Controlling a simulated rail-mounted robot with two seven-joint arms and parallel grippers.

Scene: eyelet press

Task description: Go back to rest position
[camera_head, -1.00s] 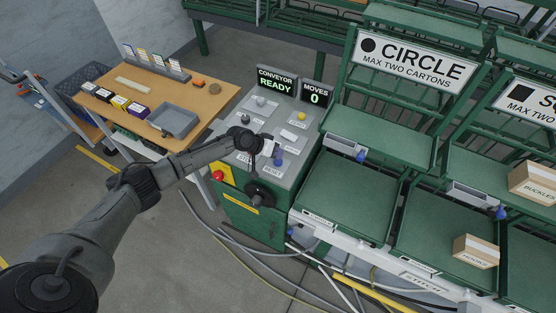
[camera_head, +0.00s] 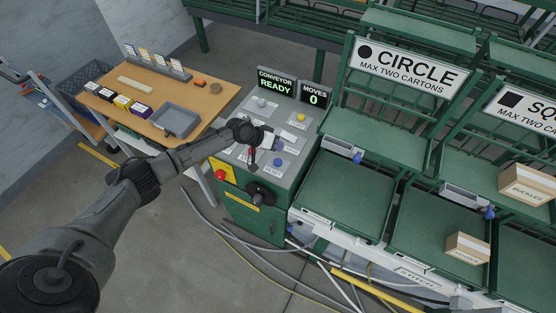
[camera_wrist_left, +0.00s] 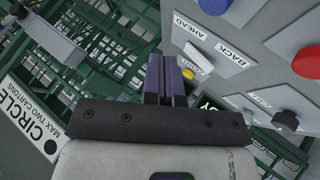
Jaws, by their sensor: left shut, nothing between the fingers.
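My left gripper (camera_head: 277,146) is over the grey top of the control console (camera_head: 237,160) in the head view. In the left wrist view its two dark purple fingers (camera_wrist_left: 168,62) are shut together with nothing between them. The fingers point past the AHEAD label. My right gripper is not in view.
The console carries several buttons, a red stop button (camera_head: 219,175) and a CONVEYOR READY display (camera_head: 276,84). A wooden workbench (camera_head: 203,92) with a grey tray (camera_head: 174,133) stands left. Green racks with cartons (camera_head: 467,247) stand right. Cables cross the floor.

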